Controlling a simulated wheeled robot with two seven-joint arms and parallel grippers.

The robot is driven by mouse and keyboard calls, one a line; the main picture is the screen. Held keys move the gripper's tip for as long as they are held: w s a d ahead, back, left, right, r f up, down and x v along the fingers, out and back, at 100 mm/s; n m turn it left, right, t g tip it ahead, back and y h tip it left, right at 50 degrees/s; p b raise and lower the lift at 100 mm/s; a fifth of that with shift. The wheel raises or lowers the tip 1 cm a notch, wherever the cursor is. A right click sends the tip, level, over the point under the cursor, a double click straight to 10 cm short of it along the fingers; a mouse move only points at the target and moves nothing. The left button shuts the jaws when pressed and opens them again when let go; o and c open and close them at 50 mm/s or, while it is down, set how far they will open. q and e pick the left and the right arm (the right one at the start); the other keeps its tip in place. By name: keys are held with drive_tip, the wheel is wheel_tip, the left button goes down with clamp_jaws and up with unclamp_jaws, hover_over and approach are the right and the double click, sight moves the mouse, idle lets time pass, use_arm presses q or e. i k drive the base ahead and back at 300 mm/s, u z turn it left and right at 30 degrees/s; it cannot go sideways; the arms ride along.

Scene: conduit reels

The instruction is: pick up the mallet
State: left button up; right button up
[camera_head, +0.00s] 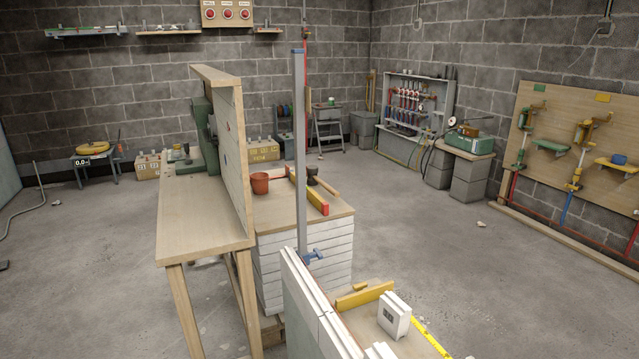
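What looks like the mallet (326,185) lies on the wooden top of a white stacked block (330,228) in the middle of the view. It has a dark head towards the back and a light wooden handle pointing to the front right. A yellow and red spirit level (309,191) lies just to its left, in front of it. Whether they touch is too small to tell. Neither of my grippers is in view.
A red-brown bucket (260,183) stands left of the level. A wooden workbench with a tall panel (233,150) stands left of the stack. A tall grey post (299,150) and white boards (305,300) stand in front. Open floor lies to the right.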

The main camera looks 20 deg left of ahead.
sight(313, 178)
drive_tip(key=u, duration=2.25)
drive_tip(key=i, duration=5.15)
drive_tip(key=z, duration=1.35)
drive_tip(key=i, duration=3.85)
drive_tip(key=z, duration=2.85)
